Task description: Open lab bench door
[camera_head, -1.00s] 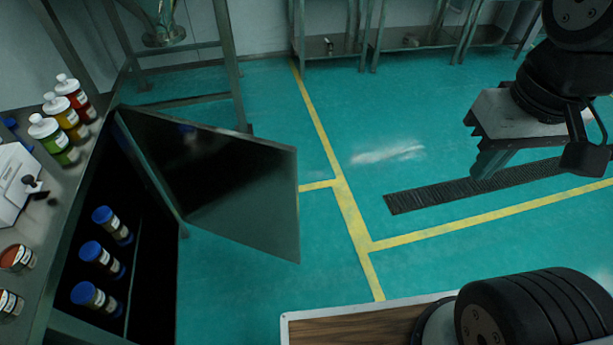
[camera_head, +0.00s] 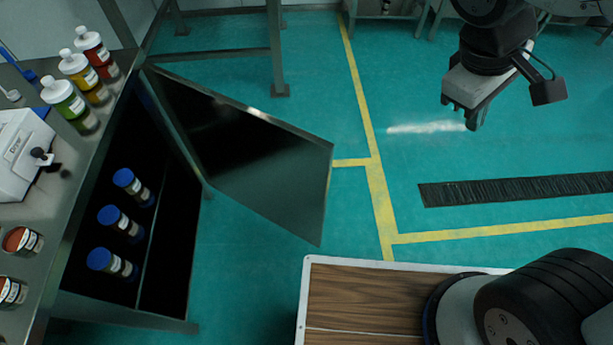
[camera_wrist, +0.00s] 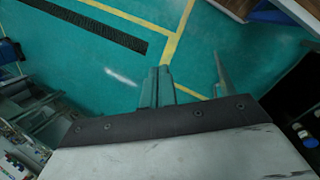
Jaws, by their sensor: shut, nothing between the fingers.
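The lab bench door (camera_head: 245,170) is a dark metal panel. It stands swung out from the bench cabinet at the left, and the dark inside is exposed. Several blue-capped bottles (camera_head: 120,222) stand on the shelf inside. My gripper (camera_head: 472,118) is in the air to the right of the door, apart from it, empty and with its fingers together. In the wrist view my gripper (camera_wrist: 158,85) shows its fingers close together, with the door seen edge-on (camera_wrist: 222,75) to their right.
The bench top (camera_head: 85,185) holds several coloured bottles (camera_head: 75,85), a white device (camera_head: 20,150) and jars. A metal frame (camera_head: 277,50) stands behind the door. Green floor with yellow lines (camera_head: 380,195) and a dark grate (camera_head: 520,188) lies open at the right.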

